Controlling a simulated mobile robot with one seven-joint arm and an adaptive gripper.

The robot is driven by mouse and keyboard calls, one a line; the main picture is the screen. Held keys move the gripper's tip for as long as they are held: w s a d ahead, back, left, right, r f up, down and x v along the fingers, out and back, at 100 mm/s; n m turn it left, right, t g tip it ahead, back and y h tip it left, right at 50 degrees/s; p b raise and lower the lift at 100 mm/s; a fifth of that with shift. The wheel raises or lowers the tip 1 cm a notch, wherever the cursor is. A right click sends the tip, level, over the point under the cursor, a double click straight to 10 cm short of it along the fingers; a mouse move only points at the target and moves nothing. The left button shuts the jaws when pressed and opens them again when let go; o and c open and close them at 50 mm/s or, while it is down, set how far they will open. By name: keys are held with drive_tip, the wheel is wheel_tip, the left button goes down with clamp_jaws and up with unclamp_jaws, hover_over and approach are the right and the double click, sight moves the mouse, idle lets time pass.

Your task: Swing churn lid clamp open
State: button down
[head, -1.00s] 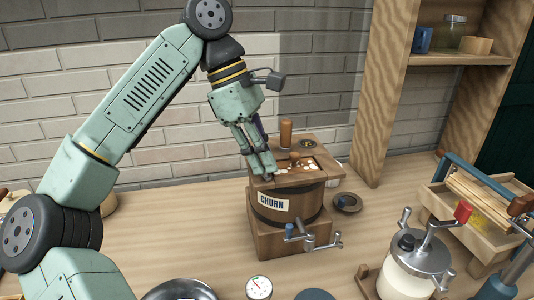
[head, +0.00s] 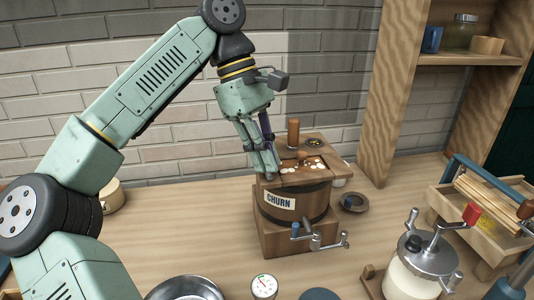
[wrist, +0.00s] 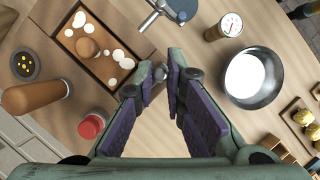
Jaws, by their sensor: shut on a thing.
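The wooden churn (head: 312,208) stands on the bench with a dark band and a "CHURN" label. Its top has an open tray part with pale lumps and a brown knob, which also shows in the wrist view (wrist: 88,48). My gripper (head: 270,174) points down at the left front edge of the churn top. In the wrist view my gripper (wrist: 163,72) has its purple-padded fingers converging on a small grey metal piece (wrist: 160,73), which looks like part of the lid clamp. The fingers hide most of the clamp in the head view.
A brown upright handle (head: 293,132) rises at the back of the churn top. A crank (head: 320,238) sticks out at its front. A metal bowl (head: 186,289) and a dial gauge (head: 264,286) stand in front. A white jar with a crank lid (head: 412,272) is at right.

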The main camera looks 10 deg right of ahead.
drive_tip(key=c, duration=1.7)
unclamp_jaws()
drive_tip(key=shift+o, duration=0.2)
drive_tip(key=shift+a+r, duration=0.1)
drive_tip(key=v, duration=0.7)
drive_tip(key=shift+r, duration=0.2)
